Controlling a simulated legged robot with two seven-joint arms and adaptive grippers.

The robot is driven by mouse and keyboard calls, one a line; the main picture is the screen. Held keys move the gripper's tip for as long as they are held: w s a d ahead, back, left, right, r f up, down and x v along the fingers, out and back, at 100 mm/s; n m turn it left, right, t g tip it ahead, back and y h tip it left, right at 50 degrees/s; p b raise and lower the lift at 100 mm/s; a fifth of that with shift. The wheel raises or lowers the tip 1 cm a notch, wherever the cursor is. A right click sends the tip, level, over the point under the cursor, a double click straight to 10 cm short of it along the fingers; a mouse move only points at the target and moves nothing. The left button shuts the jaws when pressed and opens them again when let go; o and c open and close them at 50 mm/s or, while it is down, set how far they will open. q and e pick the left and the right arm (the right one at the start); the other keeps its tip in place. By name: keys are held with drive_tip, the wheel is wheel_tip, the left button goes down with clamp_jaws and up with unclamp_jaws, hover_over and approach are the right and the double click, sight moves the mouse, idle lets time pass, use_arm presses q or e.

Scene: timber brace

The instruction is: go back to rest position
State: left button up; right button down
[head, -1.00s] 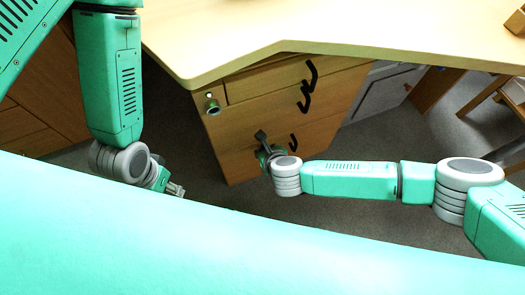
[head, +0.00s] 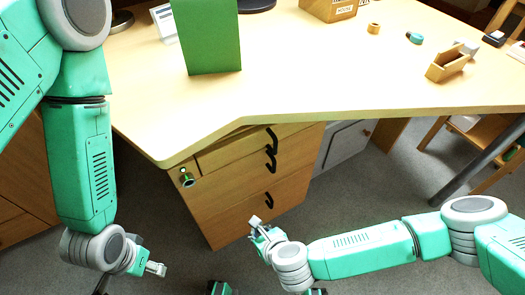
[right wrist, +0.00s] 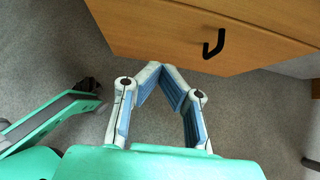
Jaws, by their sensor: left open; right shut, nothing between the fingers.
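My left gripper (head: 155,268) hangs low at the left in the head view, in front of the desk and clear of it. Its fingers are small in the picture; it is open and empty. My right gripper (head: 257,222) is low in front of the drawer cabinet (head: 235,205). In the right wrist view, the right gripper's fingertips (right wrist: 160,68) meet with nothing between them. They are near the bottom edge of a wooden drawer front (right wrist: 160,30) with a black handle (right wrist: 213,44). I cannot tell whether they touch it.
The wooden desk (head: 310,95) overhangs the cabinet. On it stand a green panel (head: 208,35), a cardboard box (head: 328,8), a tape roll (head: 374,28) and a small wooden holder (head: 447,65). A wooden chair (head: 490,150) is at the right. Grey floor (head: 350,210) is open before the cabinet.

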drive_tip(key=s+d+r+n+g+y+p, duration=0.15)
drive_tip(key=s+r+n+g+p, duration=0.4)
drive_tip(key=s+n, duration=0.8)
drive_tip(key=d+r+n+h+p, duration=0.1)
drive_tip(key=d+n, duration=0.4)
drive_tip(key=d, duration=0.5)
drive_tip(key=d+r+n+g+h+p, duration=0.1)
drive_tip(key=d+r+n+h, duration=0.2)
drive_tip(key=d, duration=0.7)
drive_tip(key=d+r+n+h+p, duration=0.1)
drive_tip(key=d+r+n+h, duration=0.1)
drive_tip(key=d+r+n, duration=0.5)
drive_tip(key=d+n, duration=0.1)
drive_tip(key=d, duration=0.2)
drive_tip(key=shift+s+r+h, duration=0.2)
drive_tip(key=shift+r+h, duration=0.05)
drive_tip(key=shift+h, duration=0.1)
drive_tip(key=shift+w, duration=0.1)
